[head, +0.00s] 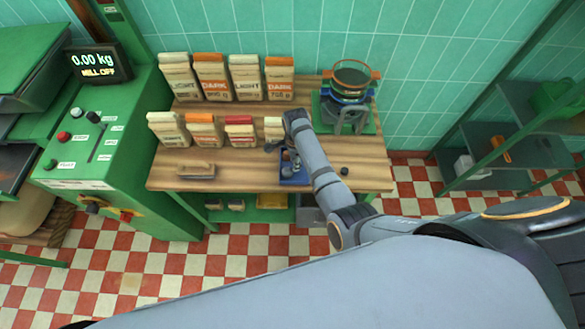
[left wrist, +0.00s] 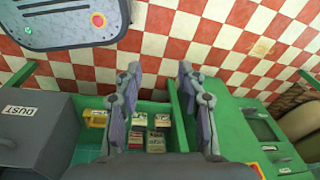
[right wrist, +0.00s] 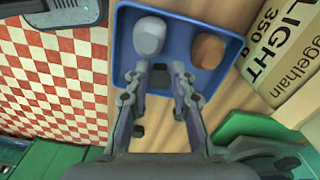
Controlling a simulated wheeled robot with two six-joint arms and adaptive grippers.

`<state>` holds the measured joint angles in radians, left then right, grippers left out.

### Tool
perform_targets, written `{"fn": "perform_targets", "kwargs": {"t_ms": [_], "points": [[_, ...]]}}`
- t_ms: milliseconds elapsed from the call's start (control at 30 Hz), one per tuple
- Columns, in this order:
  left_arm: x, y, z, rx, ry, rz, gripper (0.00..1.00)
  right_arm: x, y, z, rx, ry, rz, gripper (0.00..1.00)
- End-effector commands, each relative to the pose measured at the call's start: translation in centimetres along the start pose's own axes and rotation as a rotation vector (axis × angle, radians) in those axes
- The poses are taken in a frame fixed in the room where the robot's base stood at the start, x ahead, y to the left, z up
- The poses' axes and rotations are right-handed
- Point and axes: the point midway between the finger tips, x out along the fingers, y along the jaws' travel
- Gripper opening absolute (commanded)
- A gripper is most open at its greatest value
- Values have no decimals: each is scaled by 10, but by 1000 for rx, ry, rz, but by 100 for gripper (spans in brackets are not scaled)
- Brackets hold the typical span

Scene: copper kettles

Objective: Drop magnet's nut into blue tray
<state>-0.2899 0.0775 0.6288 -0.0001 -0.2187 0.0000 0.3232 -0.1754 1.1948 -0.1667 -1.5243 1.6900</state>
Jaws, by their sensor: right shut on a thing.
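The blue tray (head: 301,180) is on the wooden bench, under my right gripper (head: 288,158). In the right wrist view the blue tray (right wrist: 122,48) holds a grey rounded piece (right wrist: 149,38) and a brown piece (right wrist: 208,50). My right gripper (right wrist: 159,72) is over the tray's near edge, shut on a small dark piece (right wrist: 159,77) between its fingertips. I cannot tell whether this piece is the magnet, the nut or both. My left gripper (left wrist: 160,74) is open and empty, with floor and low shelves beyond it.
Paper bags (head: 240,132) stand in two rows behind the tray. A wooden-handled item (head: 195,170) lies at the bench's left, and a small dark knob (head: 344,171) at its right. A sieve on a stand (head: 352,80) is at the back right. A green machine (head: 90,150) stands left.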

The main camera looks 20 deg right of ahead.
Motion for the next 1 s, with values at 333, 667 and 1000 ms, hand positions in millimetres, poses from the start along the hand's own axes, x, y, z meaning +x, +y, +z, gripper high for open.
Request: {"fn": "perform_targets", "kwargs": {"t_ms": [333, 667, 1000], "points": [[5, -1, 14, 2, -21, -2, 40, 4, 0, 0, 0, 0, -1, 29], [5, -2, 16, 2, -23, -2, 40, 4, 0, 0, 0, 0, 0, 50], [-27, -5, 10, 2, -20, -4, 40, -27, 0, 0, 0, 0, 0, 50]]}}
